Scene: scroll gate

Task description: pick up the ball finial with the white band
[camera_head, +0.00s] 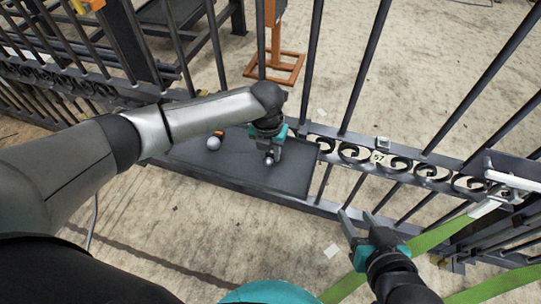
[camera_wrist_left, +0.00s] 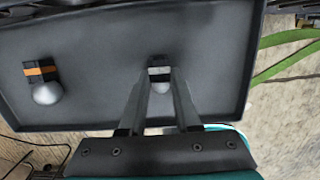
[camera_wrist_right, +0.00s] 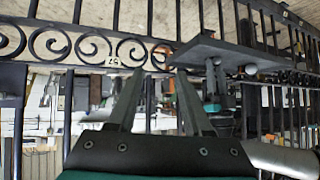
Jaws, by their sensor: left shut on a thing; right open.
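The ball finial with the white band (camera_wrist_left: 160,87) is between the fingertips of my left gripper (camera_wrist_left: 158,80), over the dark tray (camera_wrist_left: 100,112). Its pale band and grey ball show in the left wrist view; the fingers hide part of it. In the head view, my left gripper (camera_head: 271,153) is shut on it; I cannot tell whether it touches the tray. A second ball finial, with an orange band (camera_wrist_left: 44,89), lies on the tray to the left. My right gripper (camera_head: 357,216) is open and empty, in front of the gate.
The iron gate (camera_head: 400,162), with scrolls and upright bars, runs behind and right of the tray. A small "57" plate (camera_head: 378,157) is on its scroll rail. Green straps (camera_head: 436,235) cross the lower right. An orange stand (camera_head: 286,60) is behind the gate.

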